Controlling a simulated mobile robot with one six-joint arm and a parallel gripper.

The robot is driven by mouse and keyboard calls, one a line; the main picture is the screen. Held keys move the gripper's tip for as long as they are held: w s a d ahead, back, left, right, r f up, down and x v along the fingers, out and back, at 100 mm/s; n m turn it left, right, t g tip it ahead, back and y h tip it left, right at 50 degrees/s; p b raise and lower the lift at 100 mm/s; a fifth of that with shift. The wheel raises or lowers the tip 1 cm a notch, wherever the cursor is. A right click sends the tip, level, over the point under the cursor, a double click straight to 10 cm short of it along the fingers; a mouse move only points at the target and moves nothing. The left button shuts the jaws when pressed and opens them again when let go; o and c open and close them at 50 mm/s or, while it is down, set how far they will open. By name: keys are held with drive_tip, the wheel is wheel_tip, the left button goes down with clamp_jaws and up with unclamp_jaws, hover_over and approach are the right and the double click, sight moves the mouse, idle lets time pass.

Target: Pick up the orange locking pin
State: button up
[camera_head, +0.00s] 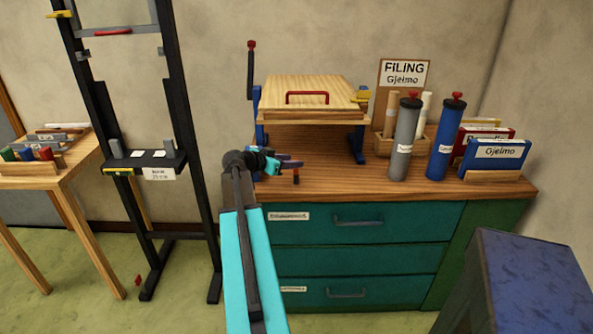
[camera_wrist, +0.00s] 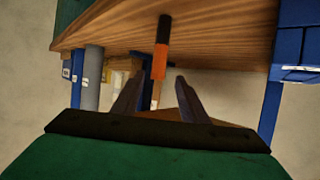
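The orange locking pin (camera_wrist: 159,60) shows in the wrist view as an orange cylinder with a dark end, in line with the gap between my fingers. My gripper (camera_head: 292,163) reaches in from the left over the cabinet's front edge. In the wrist view my gripper (camera_wrist: 157,84) is open, its two dark fingers apart, with no clear contact on the pin.
The wooden cabinet top (camera_head: 400,188) carries a wooden press (camera_head: 310,88), a grey tube (camera_head: 404,140), a blue tube (camera_head: 446,140) and file folders (camera_head: 497,156). A black stand (camera_head: 190,120) rises at left. A dark blue block (camera_head: 530,280) is at front right.

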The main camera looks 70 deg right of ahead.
drive_tip(key=shift+x, duration=0.8)
drive_tip(key=shift+a, duration=0.1)
drive_tip(key=p+x, duration=0.2)
drive_tip(key=x, duration=0.2)
drive_tip(key=shift+s+d+f, duration=0.3)
drive_tip(key=shift+d, duration=0.2)
clamp_jaws()
